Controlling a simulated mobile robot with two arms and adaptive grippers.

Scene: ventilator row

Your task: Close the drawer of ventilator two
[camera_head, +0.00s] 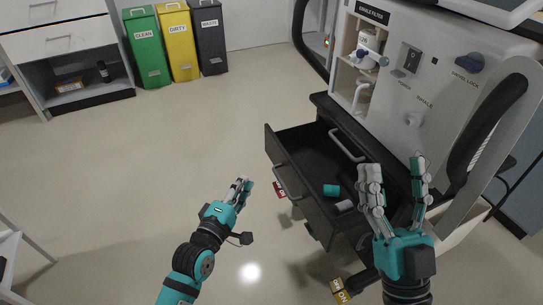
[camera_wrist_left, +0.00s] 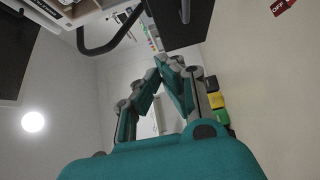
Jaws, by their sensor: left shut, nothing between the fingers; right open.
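The ventilator (camera_head: 410,85) stands at the right in the head view, a light grey cabinet with a dark lower part. Its dark drawer (camera_head: 305,192) is pulled out toward the left, with a handle (camera_head: 288,183) on its front. A teal item (camera_head: 331,190) and a pale cylinder (camera_head: 344,206) lie inside. My left gripper (camera_head: 244,184) is shut and empty, a little left of the drawer front and apart from it. It also shows shut in the left wrist view (camera_wrist_left: 162,62). My right gripper (camera_head: 396,172) is open and empty, over the ventilator side of the drawer, hiding part of it.
Green (camera_head: 148,47), yellow (camera_head: 178,42) and dark (camera_head: 209,38) bins stand along the far wall. A white cabinet (camera_head: 60,42) is at the upper left. A yellow-labelled pedal (camera_head: 341,290) is low near the ventilator base. The floor left of the drawer is clear.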

